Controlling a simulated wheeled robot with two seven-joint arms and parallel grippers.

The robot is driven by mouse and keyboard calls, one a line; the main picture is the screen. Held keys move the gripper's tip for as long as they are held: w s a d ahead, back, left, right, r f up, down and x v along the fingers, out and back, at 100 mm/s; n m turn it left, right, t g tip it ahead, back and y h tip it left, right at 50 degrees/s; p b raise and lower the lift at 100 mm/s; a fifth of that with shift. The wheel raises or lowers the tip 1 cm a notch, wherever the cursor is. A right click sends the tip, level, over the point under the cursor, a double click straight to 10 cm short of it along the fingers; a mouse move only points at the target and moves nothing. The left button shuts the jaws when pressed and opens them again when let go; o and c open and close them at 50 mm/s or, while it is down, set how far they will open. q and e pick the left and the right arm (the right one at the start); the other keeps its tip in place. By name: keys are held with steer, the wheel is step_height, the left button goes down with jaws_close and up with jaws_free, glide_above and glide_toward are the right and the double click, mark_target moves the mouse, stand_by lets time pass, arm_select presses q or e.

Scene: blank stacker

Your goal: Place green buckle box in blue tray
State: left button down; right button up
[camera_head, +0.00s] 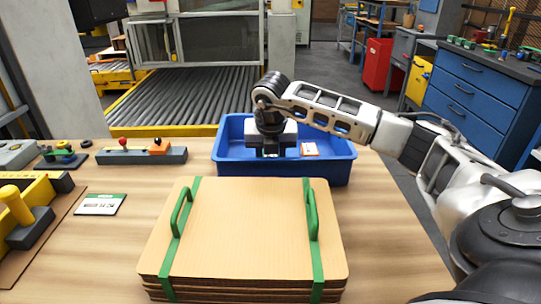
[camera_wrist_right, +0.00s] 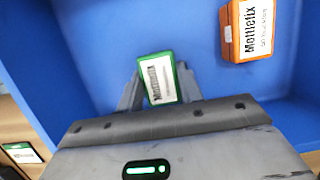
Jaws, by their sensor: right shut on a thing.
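The green box (camera_wrist_right: 157,80) with a white label shows in the right wrist view, between the two fingers of my right gripper. My right gripper (camera_head: 270,153) is shut on it, over the left-middle part of the blue tray (camera_head: 325,171). In the head view the box is mostly hidden by the gripper. The blue tray's inside floor fills much of the right wrist view; I cannot tell whether the box touches it. My left gripper is not in view.
An orange box (camera_wrist_right: 250,30) with a white label lies in the tray, right of my gripper. A strapped stack of boards (camera_head: 245,230) with green handles stands in front of the tray. A green-edged card (camera_head: 100,204) lies at left. Rollers (camera_head: 190,95) are behind the table.

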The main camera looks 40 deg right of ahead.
steer(key=o, duration=0.6)
steer(key=shift+f, duration=0.15)
steer(key=o, duration=0.5)
steer(key=shift+c, duration=0.2)
steer(key=v, duration=1.2)
steer(key=shift+p, duration=0.35)
